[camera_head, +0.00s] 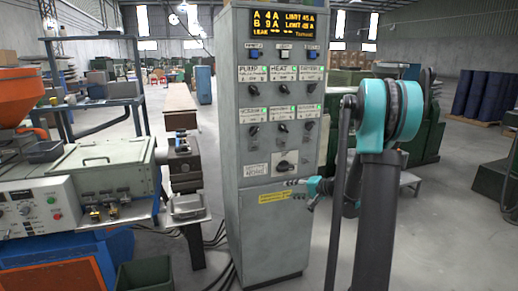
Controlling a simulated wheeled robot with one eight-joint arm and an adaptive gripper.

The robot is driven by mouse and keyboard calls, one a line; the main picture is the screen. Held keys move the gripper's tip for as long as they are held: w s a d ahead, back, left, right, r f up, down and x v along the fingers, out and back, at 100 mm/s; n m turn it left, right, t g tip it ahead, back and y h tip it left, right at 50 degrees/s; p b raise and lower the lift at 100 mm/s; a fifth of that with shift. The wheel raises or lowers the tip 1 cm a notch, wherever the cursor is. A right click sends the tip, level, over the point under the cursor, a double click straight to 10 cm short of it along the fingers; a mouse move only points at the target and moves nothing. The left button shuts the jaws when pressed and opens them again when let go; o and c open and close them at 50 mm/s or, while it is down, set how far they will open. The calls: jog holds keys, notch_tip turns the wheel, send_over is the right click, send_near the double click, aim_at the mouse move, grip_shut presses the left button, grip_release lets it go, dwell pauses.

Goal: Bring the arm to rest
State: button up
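My arm (388,110) stands at the right of the head view, with a large teal joint at its top and dark links below. My gripper (295,183) shows small beyond the dark links, in front of the right part of the grey control cabinet (258,225). It points left, at about the height of the lowest knob (284,166) and the yellow label. I cannot tell whether it touches the cabinet or whether its fingers are open. Nothing held shows in it. Part of the forearm is hidden behind the nearer links.
The cabinet has a lit display (283,24) and several knobs and green lamps. A machine with an orange hopper (18,85) stands at the left. A dark bin (145,274) sits on the floor beside cables. Green machinery stands behind my arm. Open floor (450,235) lies at right.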

jog(key=s+a+f+n+g+h, duration=0.1)
jog(key=s+n+g+h, duration=0.1)
jog(key=s, duration=0.6)
jog(key=s+a+f+n+g+h, duration=0.1)
jog(key=s+f+h, duration=0.1)
jog(key=s, duration=0.7)
jog(key=s+d+f+n+g+h, duration=0.1)
jog(key=s+d+f+h, duration=0.1)
jog(key=s, duration=0.7)
jog(key=s+d+f+n+h, duration=0.2)
jog(key=s+d+f+h, duration=0.1)
jog(key=s, duration=0.6)
jog(key=shift+d+g, duration=0.4)
jog(key=shift+d, duration=0.1)
